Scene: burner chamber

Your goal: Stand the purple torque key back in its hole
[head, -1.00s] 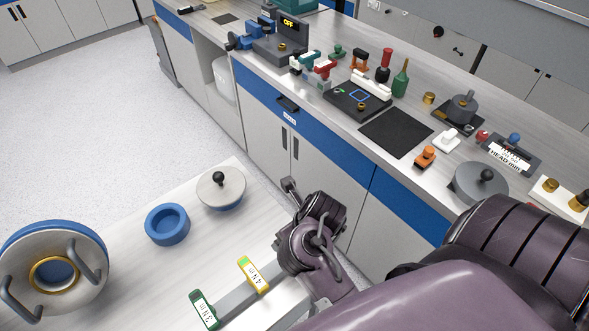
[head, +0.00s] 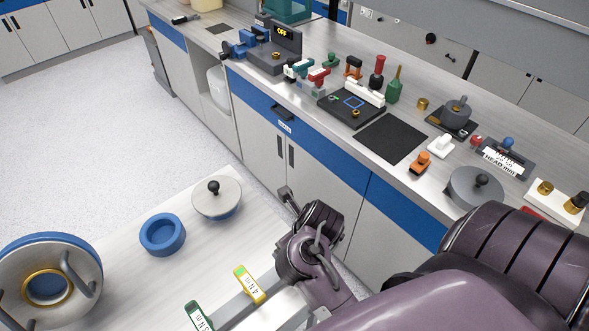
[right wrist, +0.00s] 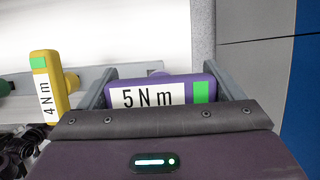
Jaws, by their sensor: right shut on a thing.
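The purple torque key (right wrist: 170,93), marked 5 N m with a green patch, lies across between the fingers of my right gripper (right wrist: 168,94) in the right wrist view. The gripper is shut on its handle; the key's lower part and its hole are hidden. The grey rack (right wrist: 20,84) runs behind and to the left. The yellow 4 N m key (right wrist: 48,88) stands to the left of the purple one, apart from it. In the head view my right arm covers the purple key and its gripper's fingertips. My left gripper is out of view.
The yellow key (head: 249,284) and green key (head: 199,316) are beside my right arm on the near table (head: 120,199). A blue ring (head: 162,235), a knobbed lid (head: 217,198) and a large handled flange (head: 83,262) lie to the left. A crowded bench stands beyond.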

